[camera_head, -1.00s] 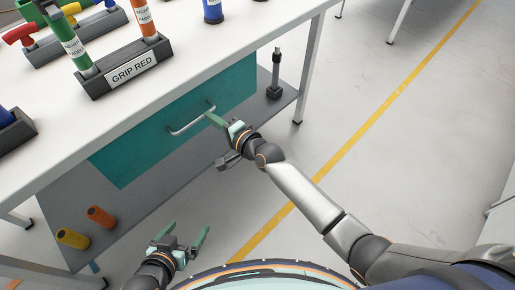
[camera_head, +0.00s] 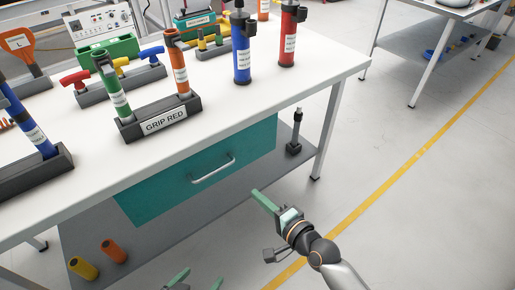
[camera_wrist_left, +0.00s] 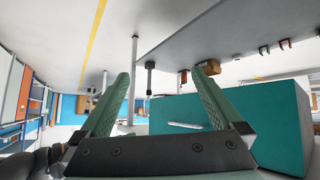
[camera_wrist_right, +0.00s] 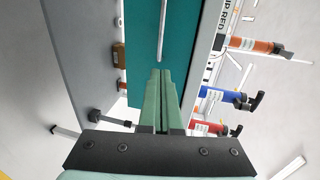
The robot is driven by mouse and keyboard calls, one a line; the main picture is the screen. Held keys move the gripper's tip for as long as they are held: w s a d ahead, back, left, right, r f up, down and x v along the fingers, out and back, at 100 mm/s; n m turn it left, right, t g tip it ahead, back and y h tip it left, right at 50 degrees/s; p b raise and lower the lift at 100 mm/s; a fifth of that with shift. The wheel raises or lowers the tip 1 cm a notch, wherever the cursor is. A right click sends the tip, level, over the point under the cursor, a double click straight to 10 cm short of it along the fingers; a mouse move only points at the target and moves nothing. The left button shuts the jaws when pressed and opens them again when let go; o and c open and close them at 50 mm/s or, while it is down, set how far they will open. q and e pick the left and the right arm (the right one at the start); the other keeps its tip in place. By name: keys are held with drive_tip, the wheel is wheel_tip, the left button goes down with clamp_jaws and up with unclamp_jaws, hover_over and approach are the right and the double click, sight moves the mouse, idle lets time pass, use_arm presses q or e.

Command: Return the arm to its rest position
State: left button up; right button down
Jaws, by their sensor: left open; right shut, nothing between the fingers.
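My right gripper (camera_head: 262,198) is shut and empty, out in front of the teal drawer (camera_head: 150,200) and apart from its silver handle (camera_head: 213,168). In the right wrist view its green fingers (camera_wrist_right: 160,90) lie together, with the handle (camera_wrist_right: 163,30) beyond the tips. My left gripper (camera_head: 198,281) shows only its fingertips at the bottom edge of the head view. In the left wrist view its fingers (camera_wrist_left: 118,100) are spread wide with nothing between them. The drawer (camera_wrist_left: 250,115) also shows there. The drawer looks shut in the head view.
The white table (camera_head: 240,120) bears a "GRIP RED" holder (camera_head: 160,122) with green and orange tools, plus blue (camera_head: 241,50) and red (camera_head: 288,38) pumps. Yellow (camera_head: 84,268) and orange (camera_head: 114,250) cylinders stand on the lower shelf. Open floor lies right of the table.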

drive_tip(key=s+d+f+n+g+h, duration=0.25)
drive_tip(key=s+d+f+n, duration=0.35)
drive_tip(key=s, duration=0.3)
drive_tip(key=s+d+f+n+g+h, duration=0.1)
drive_tip(key=s+d+f+n+h, duration=0.4)
drive_tip(key=s+n, duration=0.3)
use_arm(q)
drive_tip(key=s+a+r+p, duration=0.1)
drive_tip(key=a+r+p, duration=0.2)
drive_tip(key=r+p, duration=0.7)
drive_tip(key=shift+s+a+r+n+y+p, duration=0.15)
drive_tip(key=shift+s+a+n+y+p, duration=0.2)
drive_tip(key=shift+p, duration=1.4)
use_arm(e)
drive_tip(key=s+d+r+m, duration=0.1)
drive_tip(key=d+r, duration=0.3)
drive_tip(key=r, duration=0.6)
drive_tip(key=shift+r+y, duration=0.35)
drive_tip(key=shift+r, duration=0.05)
use_arm(q)
drive_tip(key=shift+d, duration=0.1)
use_arm(e)
drive_tip(key=shift+s, duration=0.1)
